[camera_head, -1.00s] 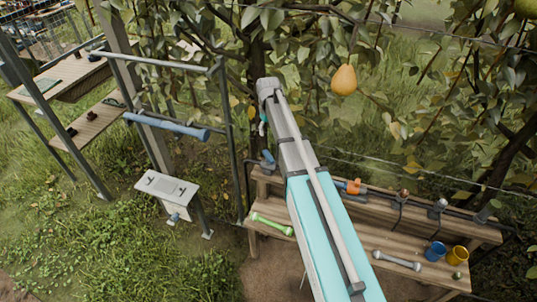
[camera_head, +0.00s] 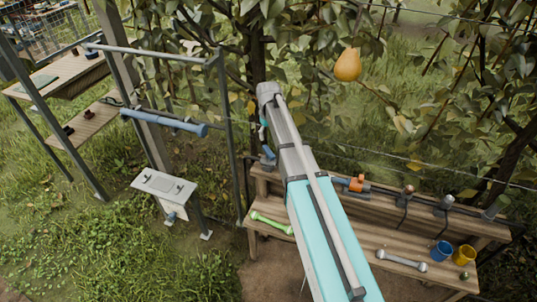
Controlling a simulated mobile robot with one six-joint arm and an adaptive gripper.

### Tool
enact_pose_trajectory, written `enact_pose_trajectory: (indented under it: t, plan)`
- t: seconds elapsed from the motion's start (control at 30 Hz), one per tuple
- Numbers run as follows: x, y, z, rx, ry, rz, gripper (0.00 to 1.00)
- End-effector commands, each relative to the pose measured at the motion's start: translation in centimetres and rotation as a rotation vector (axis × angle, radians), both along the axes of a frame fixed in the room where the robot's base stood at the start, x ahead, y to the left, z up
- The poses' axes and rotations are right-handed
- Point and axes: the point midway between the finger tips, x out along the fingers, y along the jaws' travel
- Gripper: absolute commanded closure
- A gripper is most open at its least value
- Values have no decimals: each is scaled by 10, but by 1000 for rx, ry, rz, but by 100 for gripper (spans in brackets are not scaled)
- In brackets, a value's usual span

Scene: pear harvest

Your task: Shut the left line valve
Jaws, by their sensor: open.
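A pipe runs along the back of the wooden bench, with several fittings on it. A blue fitting (camera_head: 268,153) is at its left end, just left of my arm. An orange fitting (camera_head: 357,184) is right of my arm. I cannot tell from here which one is the left line valve, or how any handle is turned. My arm rises from the bottom across the middle of the view and covers part of the bench and pipe. My gripper is hidden behind the arm's far end; only a small teal part of the wrist shows there.
The bench (camera_head: 385,240) holds a green tool (camera_head: 271,223), a grey wrench (camera_head: 401,260), a blue cup (camera_head: 441,250) and a yellow cup (camera_head: 464,257). A pear (camera_head: 348,64) hangs above.

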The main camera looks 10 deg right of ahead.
Motion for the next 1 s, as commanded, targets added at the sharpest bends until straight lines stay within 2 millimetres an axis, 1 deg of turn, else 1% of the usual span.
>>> enact_pose_trajectory:
  t: [0.03, 0.1, 0.8, 1.0]
  plan:
    - [0, 0, -8, 0, 0, 0, 34]
    - [0, 0, -13, 0, 0, 0, 34]
    - [0, 0, -66, 0, 0, 0, 34]
    - [0, 0, -79, 0, 0, 0, 34]
